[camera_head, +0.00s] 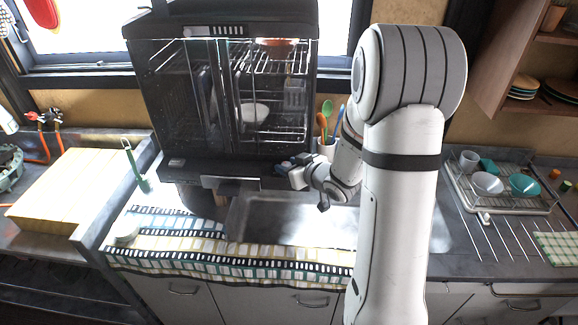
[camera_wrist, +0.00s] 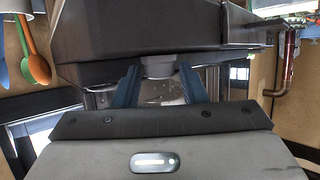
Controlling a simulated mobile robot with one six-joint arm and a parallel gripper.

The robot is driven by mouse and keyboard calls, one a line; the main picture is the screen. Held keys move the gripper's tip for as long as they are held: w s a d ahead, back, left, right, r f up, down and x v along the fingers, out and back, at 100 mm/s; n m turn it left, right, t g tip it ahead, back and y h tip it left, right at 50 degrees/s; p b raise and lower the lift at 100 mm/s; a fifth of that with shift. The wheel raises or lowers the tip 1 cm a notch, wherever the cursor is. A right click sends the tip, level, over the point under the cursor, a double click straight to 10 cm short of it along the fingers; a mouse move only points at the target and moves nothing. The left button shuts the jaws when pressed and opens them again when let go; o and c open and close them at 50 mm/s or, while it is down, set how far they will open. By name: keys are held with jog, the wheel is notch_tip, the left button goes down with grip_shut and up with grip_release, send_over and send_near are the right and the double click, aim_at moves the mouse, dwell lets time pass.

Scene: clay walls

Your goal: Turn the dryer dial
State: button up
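The dryer (camera_head: 221,85) is a dark cabinet with glass doors and wire racks, standing behind the sink counter. In the wrist view, a short grey round dial (camera_wrist: 159,68) sticks out from the dryer's dark body (camera_wrist: 200,30). My gripper (camera_wrist: 159,75) is open, with one blue finger on each side of the dial. A small gap seems to show on both sides; contact cannot be made out. In the head view, my gripper (camera_head: 290,166) is at the dryer's lower right front edge, and the dial cannot be made out there.
A holder with colored spoons (camera_head: 325,135) stands just right of the dryer. A steel sink (camera_head: 290,220) lies below. A dish rack (camera_head: 497,185) with bowls is at right, and a cutting board (camera_head: 65,190) at left.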

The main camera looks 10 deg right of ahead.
jog(key=v, duration=0.7)
jog(key=shift+s+r+b, duration=0.2)
jog(key=shift+s+b, duration=0.1)
jog(key=shift+b, duration=0.15)
jog(key=shift+d, duration=0.15)
